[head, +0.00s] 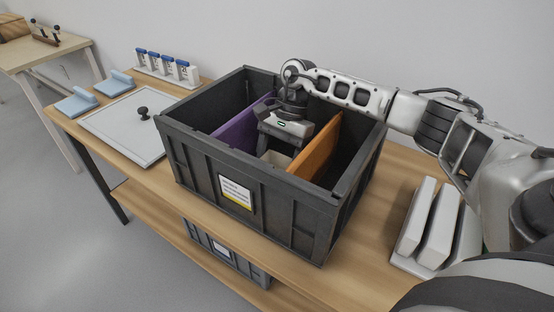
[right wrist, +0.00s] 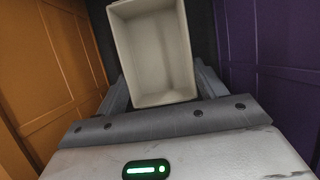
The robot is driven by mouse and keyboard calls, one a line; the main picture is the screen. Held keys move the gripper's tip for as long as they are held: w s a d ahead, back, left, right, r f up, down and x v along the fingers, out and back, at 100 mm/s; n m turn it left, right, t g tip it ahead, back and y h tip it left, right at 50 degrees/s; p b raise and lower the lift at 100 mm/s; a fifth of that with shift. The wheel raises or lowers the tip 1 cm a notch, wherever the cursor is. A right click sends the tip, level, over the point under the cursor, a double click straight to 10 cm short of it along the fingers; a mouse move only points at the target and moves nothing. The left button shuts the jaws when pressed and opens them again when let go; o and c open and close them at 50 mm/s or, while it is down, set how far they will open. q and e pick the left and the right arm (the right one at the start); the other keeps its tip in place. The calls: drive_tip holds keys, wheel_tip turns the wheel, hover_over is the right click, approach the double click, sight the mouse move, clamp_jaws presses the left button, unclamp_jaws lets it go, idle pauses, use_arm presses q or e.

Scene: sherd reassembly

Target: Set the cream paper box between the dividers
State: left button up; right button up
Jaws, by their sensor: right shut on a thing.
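The cream paper box (head: 276,158) is down inside the dark grey crate (head: 250,170), between the purple divider (head: 236,122) and the orange divider (head: 316,148). My right gripper (head: 279,146) reaches down into the crate and is shut on the box, hiding most of it in the head view. In the right wrist view the open-topped box (right wrist: 152,55) sits between the fingers. The orange divider (right wrist: 50,70) is on the left there and the purple divider (right wrist: 268,65) on the right, both apart from the box. Whether the box touches the crate floor is hidden. My left gripper is out of view.
A grey lid (head: 125,128) with a black knob lies left of the crate. White slabs in a holder (head: 430,225) stand right of the crate. Another crate (head: 225,252) sits below.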

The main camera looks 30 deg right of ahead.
drive_tip(key=shift+f, duration=0.35)
drive_tip(key=o, duration=1)
drive_tip(key=shift+c, duration=0.2)
drive_tip(key=shift+r, duration=0.1)
drive_tip(key=v, duration=1.2)
drive_tip(key=shift+b, duration=0.35)
drive_tip(key=shift+r, duration=0.2)
